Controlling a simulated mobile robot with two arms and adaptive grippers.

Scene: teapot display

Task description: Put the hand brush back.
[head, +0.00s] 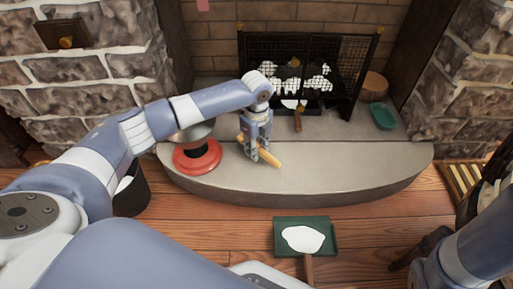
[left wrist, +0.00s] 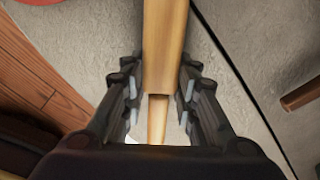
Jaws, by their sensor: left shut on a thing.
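The hand brush (head: 270,157), a light wooden piece, is held slanting over the grey stone hearth (head: 330,165). My left gripper (head: 258,152) is shut on it. In the left wrist view the brush (left wrist: 165,45) runs between both fingers (left wrist: 160,88), with a wider wooden part far off and a narrower part nearer. Its bristles are not clear to see, and I cannot tell whether it touches the hearth. My right gripper (head: 425,248) shows dark at the lower right; its fingers are not clear.
A green dustpan (head: 279,238) with a white heap lies on the wooden floor. A red round base (head: 197,162) stands left on the hearth. Behind are a black fire screen (head: 340,75), a wooden handle (head: 298,122) and a green dish (head: 383,116). The hearth's right front is clear.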

